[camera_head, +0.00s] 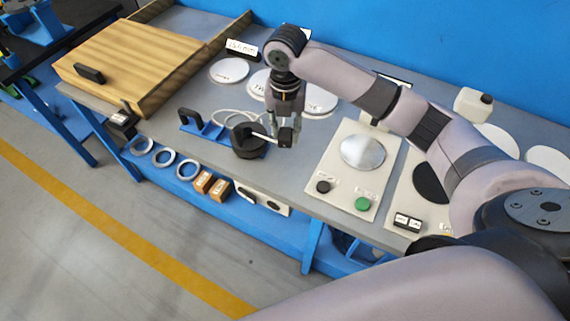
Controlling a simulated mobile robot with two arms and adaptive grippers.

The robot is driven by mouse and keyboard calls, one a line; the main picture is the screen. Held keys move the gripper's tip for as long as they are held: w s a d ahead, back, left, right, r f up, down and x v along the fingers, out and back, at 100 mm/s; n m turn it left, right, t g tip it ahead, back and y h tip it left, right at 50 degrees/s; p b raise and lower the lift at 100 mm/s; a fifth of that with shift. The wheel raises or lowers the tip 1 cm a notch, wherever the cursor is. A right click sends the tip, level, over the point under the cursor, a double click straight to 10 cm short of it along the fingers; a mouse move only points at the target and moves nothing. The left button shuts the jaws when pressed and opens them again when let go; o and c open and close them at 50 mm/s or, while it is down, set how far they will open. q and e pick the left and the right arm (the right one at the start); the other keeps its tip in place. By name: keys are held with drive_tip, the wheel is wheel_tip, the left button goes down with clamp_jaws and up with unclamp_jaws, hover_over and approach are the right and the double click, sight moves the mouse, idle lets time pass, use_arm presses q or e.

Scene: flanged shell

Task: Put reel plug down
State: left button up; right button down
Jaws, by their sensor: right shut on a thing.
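My right gripper (287,122) points down over the middle of the workbench (290,180). It is shut on a small black block, which I take to be the reel plug (286,138), at its fingertips. A thin pale rod or cable runs from this block left to a round black reel-like piece (249,144) on the bench. I cannot tell whether the plug touches the bench. My left gripper is out of view.
A blue bracket with a black part (190,122) and a white cable loop lie left of the reel. White discs (229,70) lie behind. A panel with a green button (362,204) lies to the right. A wooden box (140,60) stands far left.

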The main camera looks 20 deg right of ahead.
sight(286, 133)
wheel_tip(286, 133, down, 15)
drive_tip(key=shift+r+p, duration=0.1)
drive_tip(key=shift+p, duration=0.95)
drive_tip(key=shift+f, duration=0.2)
drive_tip(key=shift+f+b, duration=0.3)
drive_tip(key=shift+f, duration=0.35)
drive_tip(key=c, duration=1.2)
unclamp_jaws()
drive_tip(key=shift+r, duration=0.1)
drive_tip(key=shift+r, duration=0.3)
wheel_tip(286, 133, up, 13)
drive_tip(key=shift+f+b, duration=0.2)
drive_tip(key=shift+b, duration=0.4)
